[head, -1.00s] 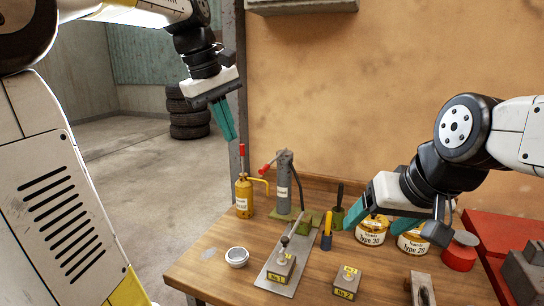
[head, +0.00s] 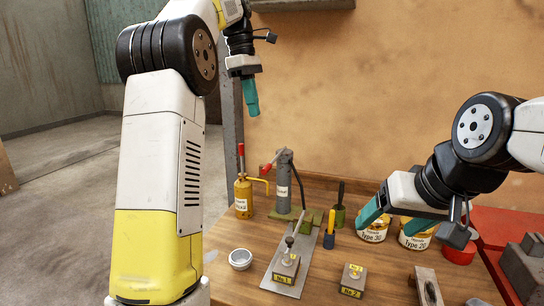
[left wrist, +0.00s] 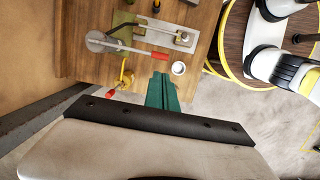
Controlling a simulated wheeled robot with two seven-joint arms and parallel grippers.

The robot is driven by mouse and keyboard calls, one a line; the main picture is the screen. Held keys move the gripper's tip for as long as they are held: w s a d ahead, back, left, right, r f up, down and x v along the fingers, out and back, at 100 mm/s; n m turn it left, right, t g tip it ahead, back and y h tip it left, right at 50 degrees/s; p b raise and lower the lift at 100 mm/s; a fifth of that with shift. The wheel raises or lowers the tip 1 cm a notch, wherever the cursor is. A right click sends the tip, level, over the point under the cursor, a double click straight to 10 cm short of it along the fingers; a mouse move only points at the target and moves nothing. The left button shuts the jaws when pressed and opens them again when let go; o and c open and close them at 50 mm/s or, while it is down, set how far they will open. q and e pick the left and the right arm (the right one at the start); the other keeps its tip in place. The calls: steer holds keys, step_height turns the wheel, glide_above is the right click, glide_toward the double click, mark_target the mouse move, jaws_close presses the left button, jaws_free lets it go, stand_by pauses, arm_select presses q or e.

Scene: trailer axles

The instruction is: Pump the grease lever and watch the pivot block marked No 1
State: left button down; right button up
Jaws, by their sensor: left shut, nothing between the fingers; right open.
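The grey grease pump (head: 284,185) stands upright at the back of the wooden table. Its lever ends in a red grip (head: 265,169) pointing left; the lever also shows in the left wrist view (left wrist: 158,55). The pivot block marked No 1 (head: 286,269) sits on the front of a metal plate. The block marked No 2 (head: 352,280) stands to its right. My left gripper (head: 253,112) is shut and empty, in the air above the pump and oil can; its teal fingers show in the left wrist view (left wrist: 163,92). My right gripper (head: 390,212) is open over the tins.
A yellow oil can (head: 243,197) with a red top stands left of the pump. A small white bowl (head: 240,259) lies near the left edge. A yellow-handled tool (head: 329,232) is right of the plate. Tins (head: 373,232) and a red tray (head: 492,228) are at right.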

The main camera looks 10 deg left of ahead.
mark_target(266, 166)
arm_select(q)
steer(key=shift+f, duration=0.1)
steer(key=d+f, duration=0.1)
steer(key=f, duration=0.8)
steer(key=d+f, duration=0.1)
steer(key=f, duration=0.3)
steer(key=shift+s+d+f, duration=0.3)
steer(key=shift+d, duration=0.05)
